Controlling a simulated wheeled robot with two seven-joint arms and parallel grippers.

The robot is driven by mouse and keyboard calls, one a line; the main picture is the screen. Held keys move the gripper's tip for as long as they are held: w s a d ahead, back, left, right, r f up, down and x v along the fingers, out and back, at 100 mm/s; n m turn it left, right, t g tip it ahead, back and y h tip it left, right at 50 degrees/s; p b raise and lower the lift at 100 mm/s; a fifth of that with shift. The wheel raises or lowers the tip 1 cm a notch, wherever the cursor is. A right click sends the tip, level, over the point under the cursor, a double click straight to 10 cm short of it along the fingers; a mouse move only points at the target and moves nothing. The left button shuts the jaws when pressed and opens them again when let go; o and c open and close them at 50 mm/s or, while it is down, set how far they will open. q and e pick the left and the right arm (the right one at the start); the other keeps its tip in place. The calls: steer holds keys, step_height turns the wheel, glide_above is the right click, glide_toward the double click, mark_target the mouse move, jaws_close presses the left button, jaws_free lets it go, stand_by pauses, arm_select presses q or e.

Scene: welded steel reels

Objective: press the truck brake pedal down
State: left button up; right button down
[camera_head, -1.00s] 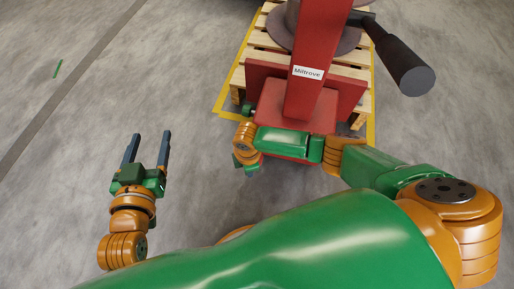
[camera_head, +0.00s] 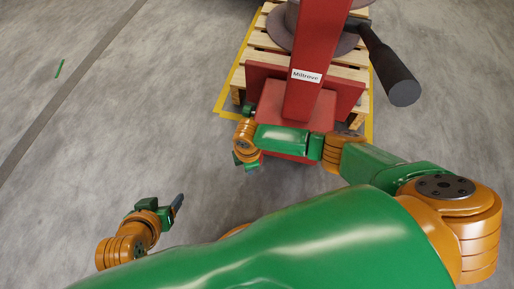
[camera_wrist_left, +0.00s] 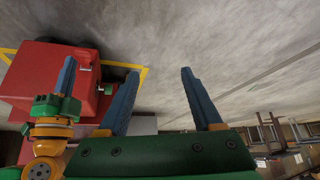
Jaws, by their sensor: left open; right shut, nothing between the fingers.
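The red truck (camera_head: 318,70) with a Miltrove label stands ahead of me, and its red body (camera_wrist_left: 45,75) fills the left of the left wrist view. I cannot clearly make out the brake pedal; a small pale and dark part on the red body's face may belong to it. My left gripper (camera_head: 179,201) is over bare floor to the left of the truck. Its two blue fingers (camera_wrist_left: 159,72) are apart with nothing between them. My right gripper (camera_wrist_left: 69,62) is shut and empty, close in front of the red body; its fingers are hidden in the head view.
A wooden pallet (camera_head: 262,42) with a dark reel (camera_head: 283,28) stands behind the truck, inside a yellow floor line (camera_head: 228,88). A black-gripped handle (camera_head: 390,70) sticks out at the right. Racks (camera_wrist_left: 275,140) show far off.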

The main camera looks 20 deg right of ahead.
arm_select(q)
steer(key=s+a+f+g+p, duration=0.1)
steer(key=s+f+g+p, duration=0.1)
steer(key=s+f, duration=0.3)
steer(key=shift+a+f+g+y+p, duration=0.2)
steer(key=shift+f+g+y+p, duration=0.15)
steer(key=shift+f+g, duration=0.5)
arm_select(e)
step_height(320, 180, up, 3)
steer(key=shift+f, duration=0.15)
